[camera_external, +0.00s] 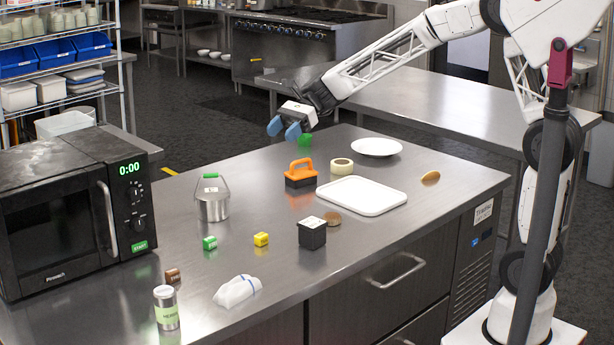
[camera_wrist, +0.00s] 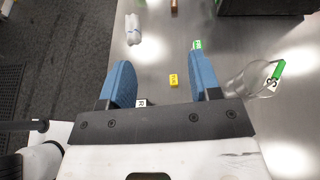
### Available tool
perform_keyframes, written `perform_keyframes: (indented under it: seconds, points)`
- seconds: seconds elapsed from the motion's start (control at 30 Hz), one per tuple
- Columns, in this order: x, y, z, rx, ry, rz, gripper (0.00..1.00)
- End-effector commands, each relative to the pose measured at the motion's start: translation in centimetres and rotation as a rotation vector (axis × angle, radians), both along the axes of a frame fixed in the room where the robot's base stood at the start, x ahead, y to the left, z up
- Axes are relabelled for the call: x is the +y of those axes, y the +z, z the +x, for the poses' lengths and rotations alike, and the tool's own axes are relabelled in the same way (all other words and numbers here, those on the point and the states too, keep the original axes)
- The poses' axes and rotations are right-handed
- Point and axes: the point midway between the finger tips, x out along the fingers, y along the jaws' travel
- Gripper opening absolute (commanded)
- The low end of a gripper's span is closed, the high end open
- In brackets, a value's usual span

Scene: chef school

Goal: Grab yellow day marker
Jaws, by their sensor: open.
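The yellow day marker (camera_external: 261,239) is a small yellow block lying on the steel counter, between a green marker (camera_external: 210,243) and a black box with a white label (camera_external: 312,234). In the wrist view the yellow marker (camera_wrist: 173,80) lies between my two blue fingers, nearer the right one, with dark lettering on its top. My gripper (camera_external: 284,130) is open and empty, high above the back of the counter and apart from the marker. Both fingers also show in the wrist view (camera_wrist: 160,65).
A metal pail (camera_external: 213,204) with a green handle grip, an orange-handled object (camera_external: 300,174), a white tray (camera_external: 362,196), a white cloth (camera_external: 237,291), a brown marker (camera_external: 172,275) and a shaker (camera_external: 166,308) stand around. A microwave (camera_external: 70,205) fills the left.

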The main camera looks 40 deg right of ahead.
Motion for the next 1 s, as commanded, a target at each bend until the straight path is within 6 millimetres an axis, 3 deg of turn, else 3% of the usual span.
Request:
perform_keyframes:
  seconds: [0.13, 0.47, 0.67, 0.9, 1.0]
  points:
    - [0.8, -0.5, 1.0, 0.041, -0.018, 0.026, 0.57]
    - [0.7, -8.1, 0.9, 0.040, -0.018, 0.022, 0.57]
    - [0.7, -13.2, 0.9, 0.039, -0.018, 0.021, 0.57]
    - [0.7, -20.8, 0.8, 0.039, -0.018, 0.022, 0.57]
    - [0.7, -22.9, 0.9, 0.037, -0.018, 0.022, 0.57]
